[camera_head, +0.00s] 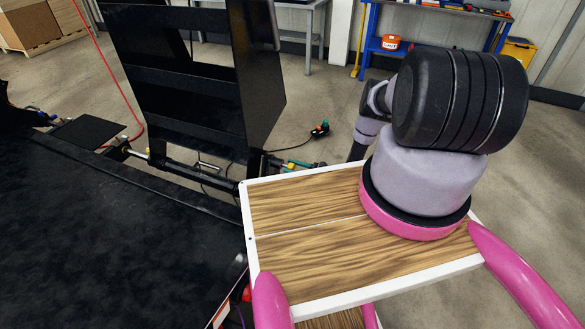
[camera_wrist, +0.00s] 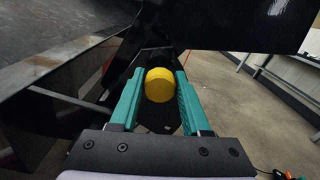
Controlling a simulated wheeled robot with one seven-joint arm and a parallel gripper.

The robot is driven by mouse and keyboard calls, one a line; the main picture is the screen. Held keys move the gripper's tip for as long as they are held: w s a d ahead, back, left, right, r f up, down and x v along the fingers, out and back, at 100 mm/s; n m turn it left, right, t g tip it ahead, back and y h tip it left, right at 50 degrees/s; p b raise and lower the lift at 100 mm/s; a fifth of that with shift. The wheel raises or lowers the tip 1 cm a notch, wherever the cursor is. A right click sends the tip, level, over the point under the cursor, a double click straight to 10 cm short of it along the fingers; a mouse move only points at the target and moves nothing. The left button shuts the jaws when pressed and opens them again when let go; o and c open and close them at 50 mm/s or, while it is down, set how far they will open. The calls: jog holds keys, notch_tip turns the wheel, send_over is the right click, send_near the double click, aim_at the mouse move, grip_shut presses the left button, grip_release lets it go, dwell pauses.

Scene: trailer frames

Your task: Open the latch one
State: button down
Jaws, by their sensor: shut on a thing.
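In the wrist view my gripper (camera_wrist: 160,92) has its two teal fingers on either side of a round yellow knob (camera_wrist: 159,80). The gripper is shut on this knob, which appears to be the latch's handle. Black metal of the trailer frame (camera_wrist: 178,20) surrounds the knob above and behind. In the head view the black trailer frame (camera_head: 185,85) stands upright at the left and centre. The rest of the latch is hidden or too dark to tell.
A dark flat trailer deck (camera_head: 90,235) fills the lower left of the head view. An orange-and-green connector (camera_head: 320,130) with a black cable lies on the floor. A blue workbench (camera_head: 440,10) with an orange bucket (camera_head: 391,42) stands behind. The floor between is mostly clear.

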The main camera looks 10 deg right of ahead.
dwell(0.3)
jog(key=v, duration=0.4)
jog(key=shift+d, duration=0.15)
jog(key=shift+c, duration=1.9)
grip_release()
jog(key=v, duration=1)
jog(key=shift+s+d, duration=0.25)
